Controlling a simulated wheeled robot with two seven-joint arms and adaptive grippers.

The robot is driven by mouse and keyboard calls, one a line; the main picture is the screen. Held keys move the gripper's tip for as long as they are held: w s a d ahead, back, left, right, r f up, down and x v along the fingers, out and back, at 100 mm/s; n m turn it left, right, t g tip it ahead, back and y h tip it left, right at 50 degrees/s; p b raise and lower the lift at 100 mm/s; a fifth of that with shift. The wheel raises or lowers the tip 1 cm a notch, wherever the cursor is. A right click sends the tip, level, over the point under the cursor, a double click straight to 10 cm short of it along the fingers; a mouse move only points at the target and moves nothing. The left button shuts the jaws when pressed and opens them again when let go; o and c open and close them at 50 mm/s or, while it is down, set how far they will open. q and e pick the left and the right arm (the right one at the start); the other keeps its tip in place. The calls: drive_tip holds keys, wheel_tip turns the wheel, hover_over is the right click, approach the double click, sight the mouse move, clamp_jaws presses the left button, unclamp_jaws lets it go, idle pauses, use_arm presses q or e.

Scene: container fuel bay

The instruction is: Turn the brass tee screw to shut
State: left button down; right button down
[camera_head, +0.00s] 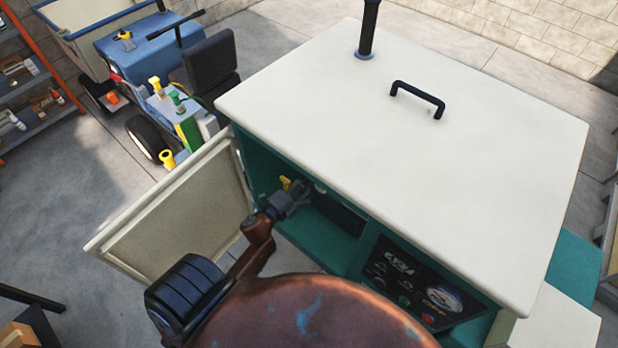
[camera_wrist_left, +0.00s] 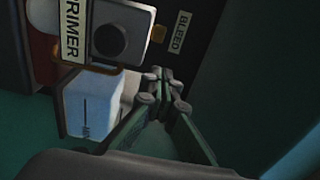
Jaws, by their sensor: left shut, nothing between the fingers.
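My left gripper (camera_head: 294,193) reaches into the open front bay of the cream and green cabinet. In the left wrist view its fingertips (camera_wrist_left: 165,80) are together with nothing between them, below the BLEED label (camera_wrist_left: 180,34). A small brass-coloured piece (camera_wrist_left: 158,33) sits beside that label on the dark panel, apart from the fingertips. I take it for the tee screw, but its shape and angle are unclear. A yellow part (camera_head: 285,183) shows near the gripper in the head view; I cannot tell whether it is the same piece. My right gripper is not in view.
A block labelled PRIMER (camera_wrist_left: 105,30) with a dark round knob is left of the fingertips, above a pale container (camera_wrist_left: 92,105). The cabinet door (camera_head: 180,215) stands open to the left. A gauge panel (camera_head: 415,280) is right of the bay, and the cabinet top (camera_head: 400,150) overhangs it.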

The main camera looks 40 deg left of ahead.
use_arm(q)
drive_tip(key=w, duration=0.4)
drive_tip(key=w+p, duration=0.1)
drive_tip(key=w, duration=0.2)
drive_tip(key=shift+w+d, duration=0.1)
drive_tip(key=shift+d, duration=0.3)
drive_tip(key=shift+w+a+p, duration=0.3)
drive_tip(key=shift+w+a, duration=0.5)
drive_tip(key=shift+w, duration=0.1)
drive_tip(key=shift+w+a, duration=0.45)
drive_tip(key=shift+f, duration=0.1)
